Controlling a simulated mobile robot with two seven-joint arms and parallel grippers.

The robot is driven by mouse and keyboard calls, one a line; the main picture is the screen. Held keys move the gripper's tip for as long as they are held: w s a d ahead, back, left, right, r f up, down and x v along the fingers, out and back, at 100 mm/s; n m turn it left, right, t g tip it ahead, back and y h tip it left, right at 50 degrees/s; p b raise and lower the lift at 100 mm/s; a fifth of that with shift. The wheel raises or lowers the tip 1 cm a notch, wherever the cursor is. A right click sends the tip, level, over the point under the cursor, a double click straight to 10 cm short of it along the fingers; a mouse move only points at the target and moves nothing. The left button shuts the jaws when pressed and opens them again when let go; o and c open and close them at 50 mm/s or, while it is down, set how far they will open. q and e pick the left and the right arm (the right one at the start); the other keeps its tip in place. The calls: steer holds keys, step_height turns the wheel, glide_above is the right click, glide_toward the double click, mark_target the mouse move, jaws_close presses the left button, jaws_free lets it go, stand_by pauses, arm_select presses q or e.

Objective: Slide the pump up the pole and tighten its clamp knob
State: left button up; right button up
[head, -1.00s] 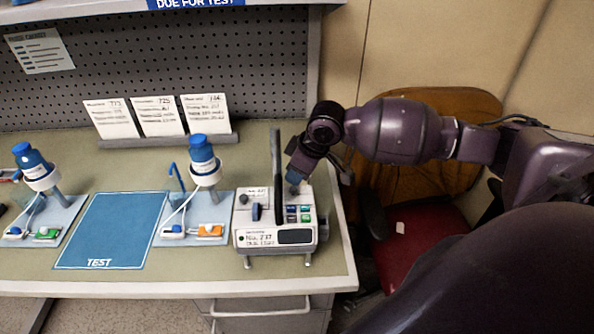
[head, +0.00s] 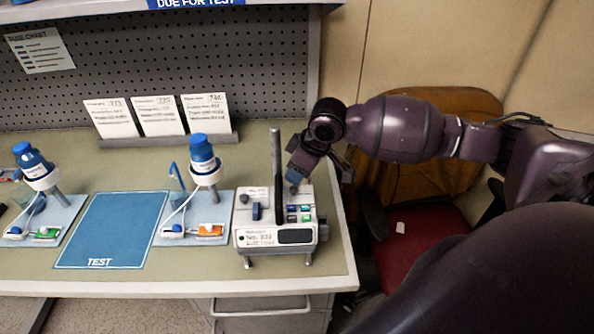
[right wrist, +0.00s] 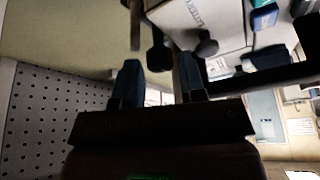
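The pump (head: 277,236), a white box with a label, dark display and coloured buttons, sits at the right end of the bench. A dark upright bar (head: 276,165) rises from it; I cannot tell whether this is the pole. My right gripper (head: 295,182) is just behind the pump's right rear part. In the right wrist view its two fingers (right wrist: 157,78) stand apart with a gap between them. A dark knob (right wrist: 159,55) lies just beyond the fingertips, seemingly not gripped. The pump's white body (right wrist: 195,22) shows behind it. My left gripper is not in view.
A blue test mat (head: 110,232) lies left of the pump. Two stands with blue-capped bottles (head: 203,155) flank the mat. Cards (head: 160,116) stand at the back before a pegboard (head: 180,60). A red chair (head: 425,240) is right of the bench.

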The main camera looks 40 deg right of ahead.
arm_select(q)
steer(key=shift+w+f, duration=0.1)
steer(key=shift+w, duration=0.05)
arm_select(e)
steer(key=v, duration=1)
arm_select(q)
steer(key=shift+b, duration=0.3)
arm_select(e)
steer(key=shift+s, duration=0.1)
